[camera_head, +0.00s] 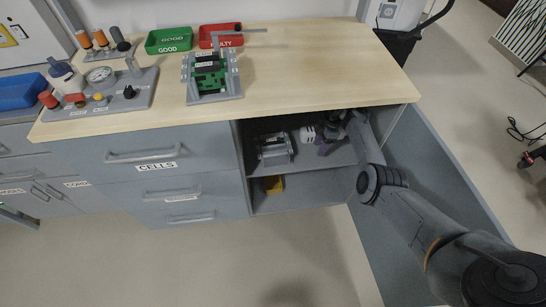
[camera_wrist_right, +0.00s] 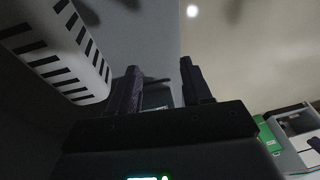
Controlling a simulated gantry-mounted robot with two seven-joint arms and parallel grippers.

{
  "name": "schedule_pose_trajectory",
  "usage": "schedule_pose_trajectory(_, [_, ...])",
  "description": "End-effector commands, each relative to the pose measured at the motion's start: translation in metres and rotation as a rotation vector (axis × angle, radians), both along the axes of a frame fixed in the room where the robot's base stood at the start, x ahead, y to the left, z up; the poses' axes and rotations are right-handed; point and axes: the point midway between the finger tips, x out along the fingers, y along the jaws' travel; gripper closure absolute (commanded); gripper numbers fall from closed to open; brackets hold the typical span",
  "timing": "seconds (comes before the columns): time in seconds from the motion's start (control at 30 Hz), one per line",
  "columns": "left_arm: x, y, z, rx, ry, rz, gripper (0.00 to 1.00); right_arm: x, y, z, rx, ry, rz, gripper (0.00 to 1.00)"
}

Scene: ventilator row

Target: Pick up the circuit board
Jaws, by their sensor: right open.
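A green circuit board (camera_head: 208,74) sits in a grey fixture (camera_head: 228,95) on the wooden worktop. Dark parts show on its face. My right gripper (camera_head: 327,144) is inside the open cabinet below the worktop, well below and to the right of the board. In the right wrist view its two dark fingers (camera_wrist_right: 163,85) stand apart with nothing between them. My left gripper is out of view.
A white slotted object (camera_wrist_right: 55,45) is close beside my right fingers. A grey device (camera_head: 274,149) shares the upper shelf; a yellow item (camera_head: 273,185) lies below. Green (camera_head: 169,40) and red (camera_head: 220,36) trays stand behind the board. The worktop's right side (camera_head: 325,65) is clear.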

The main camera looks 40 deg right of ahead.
Motion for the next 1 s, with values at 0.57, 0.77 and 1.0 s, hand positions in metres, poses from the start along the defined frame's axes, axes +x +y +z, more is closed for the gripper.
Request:
schedule_pose_trajectory(0.57, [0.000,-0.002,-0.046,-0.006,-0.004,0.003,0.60,0.084,0.034,0.041,0.087,-0.171,-0.001,0.51])
schedule_pose_trajectory(0.77, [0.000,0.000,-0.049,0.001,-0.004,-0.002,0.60,0.102,0.066,0.040,0.086,-0.171,-0.002,0.51])
schedule_pose_trajectory(1.0, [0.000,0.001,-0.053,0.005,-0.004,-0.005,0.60,0.114,0.090,0.040,0.086,-0.171,-0.003,0.51])
